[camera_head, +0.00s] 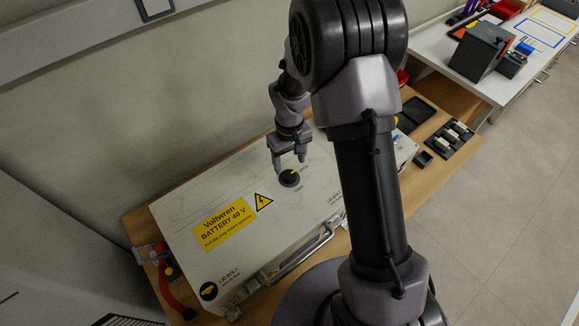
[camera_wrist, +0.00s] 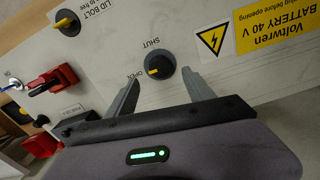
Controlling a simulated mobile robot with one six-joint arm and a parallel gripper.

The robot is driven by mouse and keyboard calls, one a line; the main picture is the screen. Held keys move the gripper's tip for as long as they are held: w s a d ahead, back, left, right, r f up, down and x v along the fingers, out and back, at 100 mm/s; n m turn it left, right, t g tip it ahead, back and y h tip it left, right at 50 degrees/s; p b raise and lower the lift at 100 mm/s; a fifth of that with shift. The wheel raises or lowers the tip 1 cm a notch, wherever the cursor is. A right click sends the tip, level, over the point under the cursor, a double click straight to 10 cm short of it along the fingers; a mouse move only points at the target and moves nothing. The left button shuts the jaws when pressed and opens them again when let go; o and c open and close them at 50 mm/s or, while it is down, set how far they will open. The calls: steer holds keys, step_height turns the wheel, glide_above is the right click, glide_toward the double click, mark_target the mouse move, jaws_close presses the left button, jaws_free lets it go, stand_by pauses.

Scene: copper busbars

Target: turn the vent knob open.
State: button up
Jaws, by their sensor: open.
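The vent knob (camera_wrist: 162,66) is a round black knob with a yellow pointer on top of the pale battery box. In the wrist view its pointer lies toward the left, on the side of the OPEN label (camera_wrist: 135,80); the SHUT label (camera_wrist: 151,42) is above. I cannot tell whether it lines up exactly with OPEN. My gripper (camera_wrist: 162,87) is open, with a finger to each side just below the knob in that view, and nothing between them. In the head view my gripper (camera_head: 289,164) hangs over the knob (camera_head: 289,179); contact cannot be told.
The battery box (camera_head: 190,262) has a yellow warning label (camera_head: 224,223), a lid bolt knob (camera_head: 209,291) and a front handle (camera_head: 300,249). Red-handled parts (camera_wrist: 50,80) are near the box in the wrist view. A black tray (camera_head: 450,140) sits right on the wooden bench.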

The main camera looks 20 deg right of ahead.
mark_target(290, 174)
step_height(290, 174, up, 11)
steer(key=p, duration=0.2)
steer(key=shift+r+p, duration=0.15)
steer(key=shift+p, duration=0.2)
